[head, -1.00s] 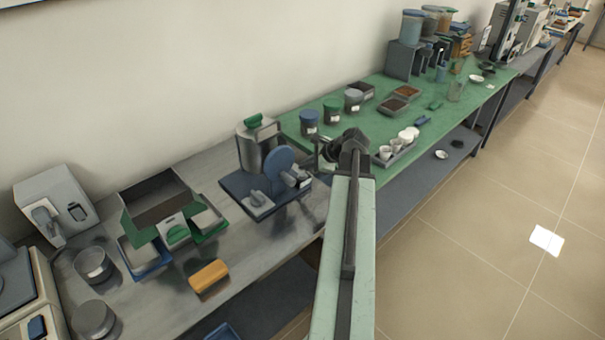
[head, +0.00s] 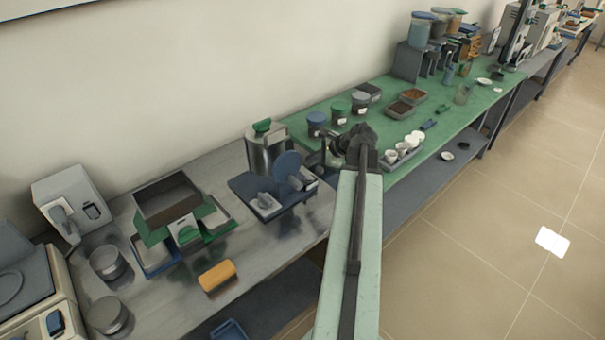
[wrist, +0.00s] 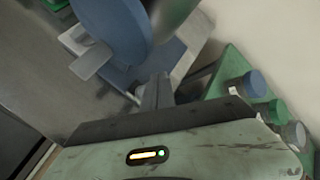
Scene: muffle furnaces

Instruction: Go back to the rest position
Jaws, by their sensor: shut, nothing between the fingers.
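My gripper (head: 338,146) is at the end of my pale green arm, above the seam between the grey bench and the green mat. In the wrist view its fingers (wrist: 158,90) are together with nothing between them. The blue stand with a round blue disc (head: 288,168) is left of the gripper in the head view. In the wrist view that disc (wrist: 112,28) looms large at the upper left, apart from the fingers as far as I can tell.
A tray of white cups (head: 404,154) stands right of my gripper on the green mat (head: 440,135). Lidded jars (head: 340,110) stand behind it. A grey canister (head: 266,150), open box (head: 168,200) and orange block (head: 217,276) are left.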

